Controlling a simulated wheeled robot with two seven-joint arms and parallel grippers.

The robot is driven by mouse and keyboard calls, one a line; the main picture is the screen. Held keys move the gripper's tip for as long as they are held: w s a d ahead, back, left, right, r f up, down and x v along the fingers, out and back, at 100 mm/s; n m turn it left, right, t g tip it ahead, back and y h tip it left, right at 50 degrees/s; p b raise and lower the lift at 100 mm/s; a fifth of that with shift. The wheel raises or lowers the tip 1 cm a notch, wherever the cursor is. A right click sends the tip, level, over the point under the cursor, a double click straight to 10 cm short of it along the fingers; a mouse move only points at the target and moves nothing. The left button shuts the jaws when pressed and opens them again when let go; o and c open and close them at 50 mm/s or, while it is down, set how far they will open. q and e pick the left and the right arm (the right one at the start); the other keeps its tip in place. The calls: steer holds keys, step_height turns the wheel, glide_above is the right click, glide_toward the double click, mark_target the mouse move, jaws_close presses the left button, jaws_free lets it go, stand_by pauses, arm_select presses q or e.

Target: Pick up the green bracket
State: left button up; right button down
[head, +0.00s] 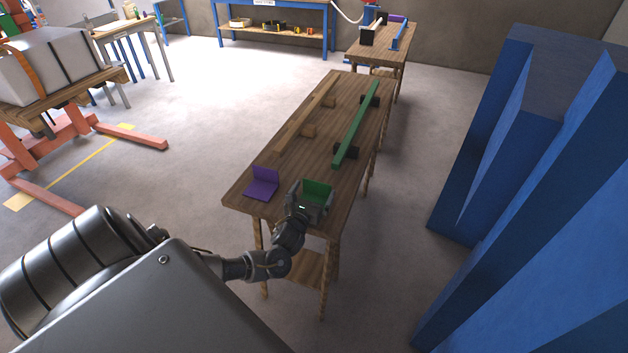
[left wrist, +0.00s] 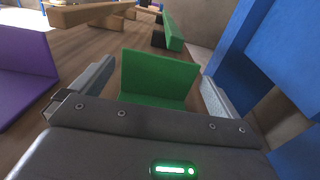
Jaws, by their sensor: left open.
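The green bracket (head: 317,190) is an L-shaped piece at the near end of the wooden table (head: 300,153), with one plate upright. In the left wrist view the green bracket (left wrist: 158,76) stands between my two fingers, with a gap on each side. My left gripper (head: 309,194) is open around the bracket and low at the tabletop; it also shows in the left wrist view (left wrist: 155,90). The bracket's lower near part is partly hidden by the gripper body. My right gripper is in neither view.
A purple bracket (head: 262,184) lies left of the green one. A long green bar (head: 357,125) and a brown wooden bar (head: 306,115) rest on small blocks further along the table. Large blue structures (head: 530,150) stand at the right, across bare floor.

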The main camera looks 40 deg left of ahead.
mark_target(316, 186)
arm_select(q)
steer(key=x, duration=0.5)
steer(key=shift+w, duration=0.1)
steer(key=shift+c, duration=0.4)
steer(key=c, duration=0.6)
steer(key=shift+r, duration=0.1)
